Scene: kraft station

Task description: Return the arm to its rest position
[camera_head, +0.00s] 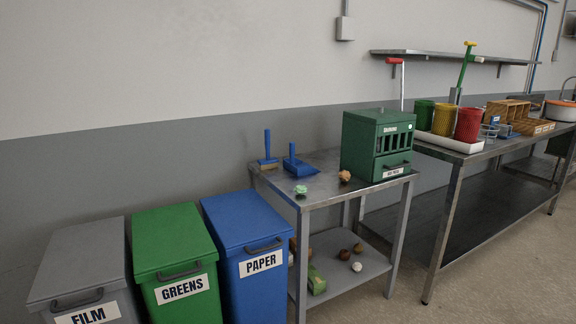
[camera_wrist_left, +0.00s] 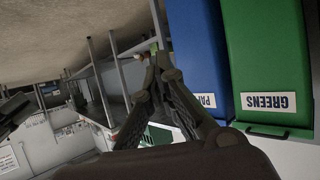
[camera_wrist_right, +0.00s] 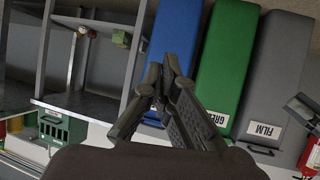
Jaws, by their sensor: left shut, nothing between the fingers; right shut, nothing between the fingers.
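My left gripper (camera_wrist_left: 158,68) shows in the left wrist view with its fingertips together and nothing between them. The blue PAPER bin and the green GREENS bin lie behind it in that view. My right gripper (camera_wrist_right: 157,82) shows in the right wrist view, also shut and empty, with the bins behind it. Neither gripper nor arm shows in the head view. Neither gripper appears to touch anything.
Grey FILM (camera_head: 82,262), green GREENS (camera_head: 172,245) and blue PAPER (camera_head: 245,235) bins stand at the front left. A metal table (camera_head: 325,190) holds a green cabinet (camera_head: 362,140), a blue brush (camera_head: 267,150) and dustpan (camera_head: 298,165). A longer bench (camera_head: 455,160) stands at right.

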